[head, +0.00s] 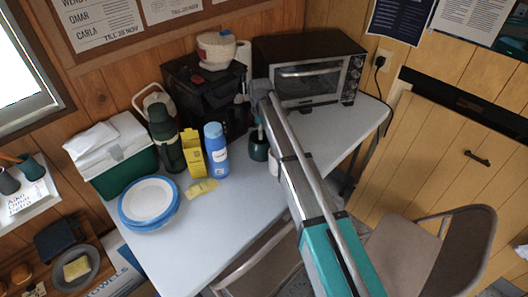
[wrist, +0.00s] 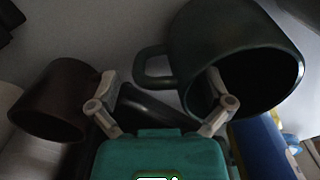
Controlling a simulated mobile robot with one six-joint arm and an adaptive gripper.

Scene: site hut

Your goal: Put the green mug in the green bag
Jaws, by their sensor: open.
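The green mug (head: 258,149) stands on the table in front of the black coffee machine, partly hidden by my arm in the head view. In the wrist view the dark green mug (wrist: 225,40) is large at upper right, its handle pointing left. My gripper (wrist: 162,92) is open around the handle side. Its right finger overlaps the mug's mouth; I cannot tell whether it is inside or touching. The left finger is beside a dark brown mug (wrist: 52,98). In the head view my gripper (head: 258,128) is just above the green mug. I see no green bag.
A blue bottle (head: 216,151), yellow box (head: 193,150) and dark green flask (head: 167,140) stand left of the mug. A green cooler box (head: 127,172) and stacked plates (head: 149,201) are farther left. A toaster oven (head: 311,72) is behind. The table's front middle (head: 210,235) is clear.

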